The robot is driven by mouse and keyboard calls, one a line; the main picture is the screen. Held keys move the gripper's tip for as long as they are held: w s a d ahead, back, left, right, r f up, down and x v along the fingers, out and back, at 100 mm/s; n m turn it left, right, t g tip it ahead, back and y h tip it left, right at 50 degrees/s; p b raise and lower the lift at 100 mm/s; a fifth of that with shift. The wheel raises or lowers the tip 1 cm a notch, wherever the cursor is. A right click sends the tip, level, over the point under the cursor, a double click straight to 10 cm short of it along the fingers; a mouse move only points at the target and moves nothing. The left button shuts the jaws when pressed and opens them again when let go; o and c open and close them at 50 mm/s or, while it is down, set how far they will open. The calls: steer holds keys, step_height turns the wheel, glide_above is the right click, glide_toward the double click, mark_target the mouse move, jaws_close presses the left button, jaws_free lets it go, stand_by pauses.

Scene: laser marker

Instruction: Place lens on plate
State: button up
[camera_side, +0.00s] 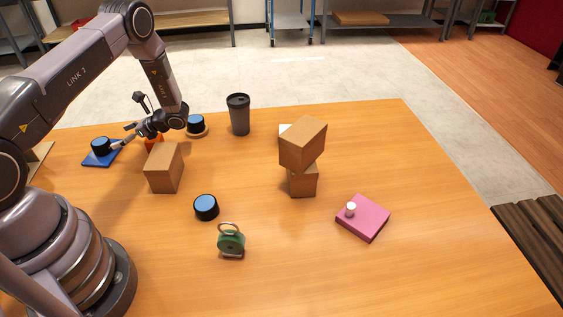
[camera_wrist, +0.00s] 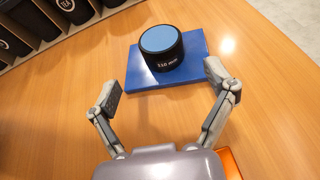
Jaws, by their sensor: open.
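A black lens with a blue top (camera_side: 101,145) sits upright on a square blue plate (camera_side: 98,161) at the far left of the table. In the wrist view the lens (camera_wrist: 161,46) bears white lettering on its side and rests on the blue plate (camera_wrist: 142,78) near its middle. My gripper (camera_side: 122,137) is beside the plate, its open fingers pointing at the lens. In the wrist view my gripper (camera_wrist: 167,86) has its fingers spread on the near side of the lens, with nothing between them. A second such lens (camera_side: 206,207) stands on the bare table; a third (camera_side: 196,124) stands on a round wooden base.
A cardboard box (camera_side: 164,168) and an orange object (camera_side: 154,143) are close to my gripper. A dark cup (camera_side: 239,115), stacked boxes (camera_side: 303,143), a green padlock (camera_side: 231,242) and a pink block (camera_side: 363,218) stand farther right. The front right of the table is clear.

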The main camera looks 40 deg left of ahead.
steer(key=v, duration=0.3)
steer(key=shift+w+d+r, duration=0.15)
steer(key=s+d+r+n+t+h, duration=0.1)
steer(key=d+r+n+t+h, duration=0.15)
steer(key=d+r, duration=0.65)
steer(key=d+r+n+t+h, duration=0.2)
steer(key=d+r+n+h, duration=0.15)
steer(key=r, duration=1.25)
steer(key=s+d+r+n+t+h, duration=0.2)
steer(key=s+d+r+t, duration=0.2)
steer(key=s+d, duration=0.3)
steer(key=s+d+r+n+t+h, duration=0.3)
steer(key=s+d+r+t, duration=0.2)
steer(key=s+d, duration=0.3)
steer(key=shift+v, duration=0.8)
